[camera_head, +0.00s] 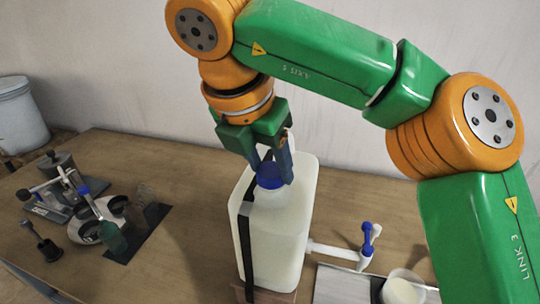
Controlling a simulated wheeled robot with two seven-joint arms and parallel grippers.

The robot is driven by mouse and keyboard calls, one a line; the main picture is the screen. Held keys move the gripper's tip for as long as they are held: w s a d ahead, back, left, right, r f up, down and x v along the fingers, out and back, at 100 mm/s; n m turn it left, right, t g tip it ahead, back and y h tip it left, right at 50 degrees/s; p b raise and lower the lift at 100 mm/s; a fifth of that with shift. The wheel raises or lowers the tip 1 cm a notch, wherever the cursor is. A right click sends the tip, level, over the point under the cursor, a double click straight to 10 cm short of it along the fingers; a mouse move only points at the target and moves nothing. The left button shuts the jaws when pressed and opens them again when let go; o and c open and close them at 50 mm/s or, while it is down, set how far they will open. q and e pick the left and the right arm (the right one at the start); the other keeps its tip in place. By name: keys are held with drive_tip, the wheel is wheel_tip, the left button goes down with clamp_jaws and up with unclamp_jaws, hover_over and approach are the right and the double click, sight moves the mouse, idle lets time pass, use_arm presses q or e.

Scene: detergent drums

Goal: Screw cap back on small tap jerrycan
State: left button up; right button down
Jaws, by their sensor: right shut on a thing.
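The small tap jerrycan (275,230) is a whitish, translucent can with a dark vertical strip. It stands upright on a low wooden block (262,294) in the middle of the head view. The blue cap (270,175) sits at the top of its neck. My right gripper (271,172) points down over the neck and is shut on the cap, one finger on each side. How far the thread is engaged cannot be seen. A tap with a blue handle (369,240) sticks out from the can's lower right. My left gripper is not in view.
A metal device with dark cups (98,215) stands at the left of the wooden table (190,160), beside a dark mat (140,240). A white cup (402,288) stands on a pale tray (340,287) below the tap. A grey bucket (20,115) is at far left.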

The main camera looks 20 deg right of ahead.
drive_tip(key=shift+r+m+p, duration=0.1)
drive_tip(key=shift+m+p, duration=0.25)
drive_tip(key=shift+m, duration=0.35)
drive_tip(key=shift+g, duration=0.3)
drive_tip(key=shift+m, duration=0.3)
drive_tip(key=shift+m+h+p, duration=0.3)
drive_tip(key=shift+m+p, duration=0.3)
drive_tip(key=m+g+p, duration=0.1)
drive_tip(key=m+p, duration=0.1)
drive_tip(key=m, duration=0.1)
drive_tip(key=shift+w+a+m+g, duration=0.1)
drive_tip(key=shift+w+m+g, duration=0.05)
drive_tip(key=shift+m+g, duration=0.2)
drive_tip(key=shift+m+p, duration=0.35)
drive_tip(key=shift+p, duration=0.05)
drive_tip(key=shift+c, duration=2.3)
unclamp_jaws()
